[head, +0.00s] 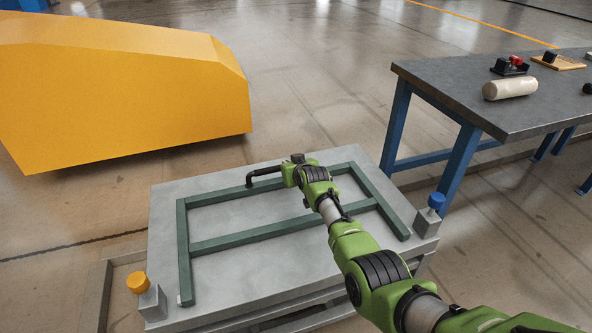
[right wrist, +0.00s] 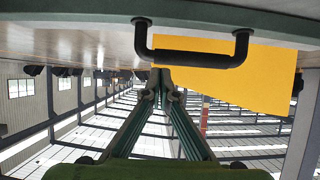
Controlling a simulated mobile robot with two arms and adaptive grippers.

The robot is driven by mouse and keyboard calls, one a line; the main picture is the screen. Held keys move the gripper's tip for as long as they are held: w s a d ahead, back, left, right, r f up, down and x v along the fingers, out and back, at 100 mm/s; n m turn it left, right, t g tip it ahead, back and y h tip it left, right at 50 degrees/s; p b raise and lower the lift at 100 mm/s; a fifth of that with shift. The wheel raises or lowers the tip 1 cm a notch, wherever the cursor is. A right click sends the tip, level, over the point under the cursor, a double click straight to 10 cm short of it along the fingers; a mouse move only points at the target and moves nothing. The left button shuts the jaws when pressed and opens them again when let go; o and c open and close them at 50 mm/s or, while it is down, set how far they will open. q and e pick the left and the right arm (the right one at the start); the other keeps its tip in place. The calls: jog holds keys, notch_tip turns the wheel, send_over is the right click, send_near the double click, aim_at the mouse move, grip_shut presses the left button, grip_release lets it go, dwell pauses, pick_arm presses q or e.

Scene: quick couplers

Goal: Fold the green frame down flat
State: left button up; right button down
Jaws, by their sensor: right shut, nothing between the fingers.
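The green frame (head: 282,232) lies flat, or very nearly so, on the grey platform (head: 270,268). Its black handle (head: 264,173) stands on the far bar; the handle also shows large in the right wrist view (right wrist: 195,58). My right arm reaches across the frame from the lower right, its wrist beside the handle. My right gripper (right wrist: 163,80) is shut and empty, its tips close to the handle bar; I cannot tell whether they touch it. The head view hides the fingertips. My left gripper is not in view.
A block with a yellow knob (head: 138,283) sits at the platform's near left corner, and one with a blue knob (head: 436,202) at its right corner. A large yellow box (head: 110,95) stands behind left. A workbench (head: 450,88) with small parts stands at right.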

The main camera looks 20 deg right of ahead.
jog(key=v, duration=1)
